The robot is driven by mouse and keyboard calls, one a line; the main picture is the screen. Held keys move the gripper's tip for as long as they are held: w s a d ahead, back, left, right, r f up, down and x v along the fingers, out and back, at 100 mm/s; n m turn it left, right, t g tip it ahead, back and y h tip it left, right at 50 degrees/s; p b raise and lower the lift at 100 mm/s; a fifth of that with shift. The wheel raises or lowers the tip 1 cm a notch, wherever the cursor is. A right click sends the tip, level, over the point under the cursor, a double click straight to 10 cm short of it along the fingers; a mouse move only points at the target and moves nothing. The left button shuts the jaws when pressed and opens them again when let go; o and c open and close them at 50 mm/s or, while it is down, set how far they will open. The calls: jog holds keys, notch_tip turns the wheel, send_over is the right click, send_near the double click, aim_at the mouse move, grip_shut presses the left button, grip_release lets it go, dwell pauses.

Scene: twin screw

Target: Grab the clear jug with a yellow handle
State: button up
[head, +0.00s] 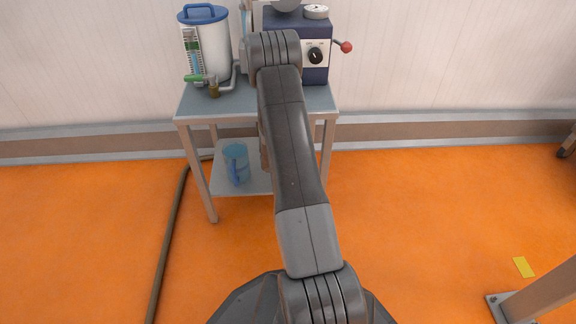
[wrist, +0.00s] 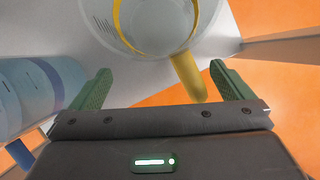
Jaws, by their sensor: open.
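The clear jug (wrist: 160,25) with graduation marks and a yellow rim stands at the top of the wrist view, partly cut off by the frame. Its yellow handle (wrist: 188,78) points down toward my gripper (wrist: 160,68). My gripper is open, its two green fingers apart. The handle lies in the gap between them, nearer the right finger. I see no grip on it. In the head view the jug and my gripper are hidden behind my arm.
A blue jug (head: 236,165) stands on the cart's lower shelf (head: 258,183); a bluish jug shows close to the left finger in the wrist view (wrist: 40,95). A cart leg (head: 327,150) rises at the right. A white tank (head: 207,48) and blue machine (head: 315,60) occupy the top.

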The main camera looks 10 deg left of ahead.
jog(key=w+p, duration=0.1)
jog(key=w+f, duration=0.1)
jog(key=w, duration=0.1)
jog(key=w+p, duration=0.1)
jog(key=w, duration=0.1)
jog(key=shift+w+d+f+p, duration=0.15)
jog(key=shift+w+d+p, duration=0.1)
jog(key=shift+d+p, duration=0.05)
jog(key=c, duration=0.9)
jog(key=shift+c, duration=0.2)
jog(key=shift+r, duration=0.25)
